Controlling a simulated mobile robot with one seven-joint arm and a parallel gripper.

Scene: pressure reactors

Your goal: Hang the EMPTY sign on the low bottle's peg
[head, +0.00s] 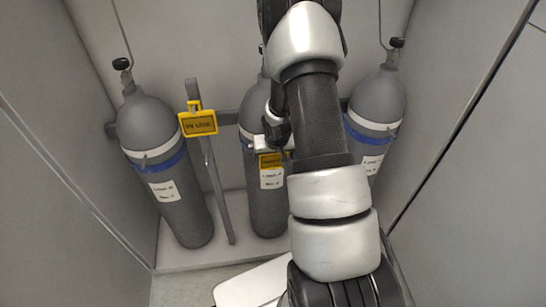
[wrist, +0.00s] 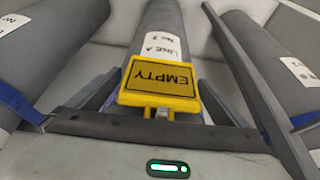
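The yellow EMPTY sign (wrist: 160,85) sits centred at my gripper (wrist: 163,113) in the wrist view, its lettering upside down there. My gripper appears shut on it, though the sign hides most of the fingers. In the head view the sign (head: 270,161) is in front of the middle grey bottle (head: 267,210), above its white label; my arm covers part of that bottle. A left bottle (head: 160,150) and a right bottle (head: 376,110) stand either side. I cannot tell which bottle is low, and no free peg shows clearly.
Another yellow sign (head: 198,122), apparently reading IN USE, hangs by a grey upright post (head: 215,185) between the left and middle bottles. A dark rail runs behind the bottles. Grey enclosure walls (head: 50,200) close in on both sides.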

